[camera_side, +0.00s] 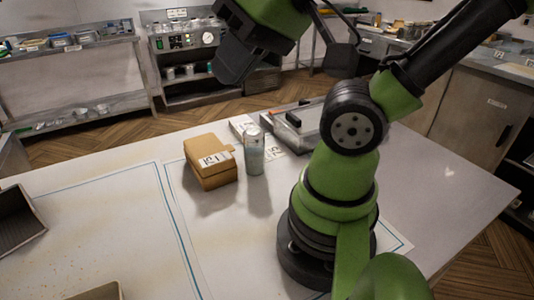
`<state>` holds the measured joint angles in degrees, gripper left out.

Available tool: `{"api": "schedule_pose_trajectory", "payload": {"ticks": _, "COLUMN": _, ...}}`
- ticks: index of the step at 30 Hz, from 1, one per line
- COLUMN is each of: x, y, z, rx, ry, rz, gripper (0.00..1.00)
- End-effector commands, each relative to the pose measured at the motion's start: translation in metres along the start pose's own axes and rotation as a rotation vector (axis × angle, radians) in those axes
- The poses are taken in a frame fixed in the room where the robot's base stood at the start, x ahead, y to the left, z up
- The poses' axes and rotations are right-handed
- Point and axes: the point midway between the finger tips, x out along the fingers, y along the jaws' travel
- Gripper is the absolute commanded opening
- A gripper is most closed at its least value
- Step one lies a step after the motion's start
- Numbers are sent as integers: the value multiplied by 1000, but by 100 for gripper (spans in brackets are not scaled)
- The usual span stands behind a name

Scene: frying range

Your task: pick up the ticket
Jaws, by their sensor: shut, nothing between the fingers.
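A white printed slip (215,158) lies against the brown cardboard box (212,177) on the white table. Another white printed paper (273,147) lies on the table behind the clear shaker (254,152), partly hidden by it. I cannot tell which of these is the ticket. My gripper (232,68) is at the top of the view, dark, shut and empty. It hangs in the air above and behind the box, apart from both papers.
A clear-lidded case (303,128) with dark handles stands behind the shaker, beside my arm. A white carton (241,124) is near it.

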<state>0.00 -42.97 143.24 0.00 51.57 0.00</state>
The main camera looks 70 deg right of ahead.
Motion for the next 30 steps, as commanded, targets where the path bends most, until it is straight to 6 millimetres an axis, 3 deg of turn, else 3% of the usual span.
{"api": "schedule_pose_trajectory", "payload": {"ticks": 14, "x": 0, "y": 0, "z": 0, "rx": 0, "ry": 0, "rz": 0, "gripper": 0}}
{"api": "schedule_pose_trajectory", "payload": {"ticks": 19, "x": 0, "y": 0, "z": 0, "rx": 0, "ry": 0, "rz": 0, "gripper": 34}}
{"api": "schedule_pose_trajectory", "payload": {"ticks": 30, "x": 1, "y": 0, "z": -8, "rx": 5, "ry": -17, "rz": 22, "gripper": 35}}
